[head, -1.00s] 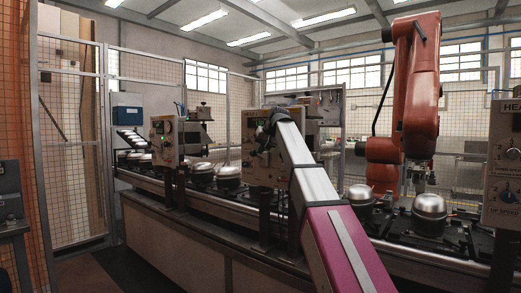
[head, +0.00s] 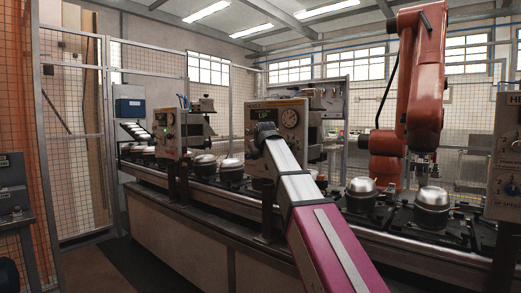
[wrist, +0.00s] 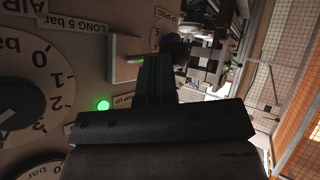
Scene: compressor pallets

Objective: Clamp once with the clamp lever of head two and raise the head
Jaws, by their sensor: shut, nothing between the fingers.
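The middle control box (head: 297,140), which I take for head two, stands over the conveyor line in the head view. In the wrist view my gripper (wrist: 155,66) shows dark and shut, with nothing held, close to the panel. A lit green lamp (wrist: 103,104) has a label ending in "UP" beside it. A dark knob or lever end (wrist: 175,48) shows beyond the fingers; I cannot tell whether they touch.
Silver compressors (head: 432,198) sit along the conveyor (head: 215,192). An orange robot arm (head: 424,80) stands behind it at right. Another control box (head: 170,135) is left, one more at the right edge.

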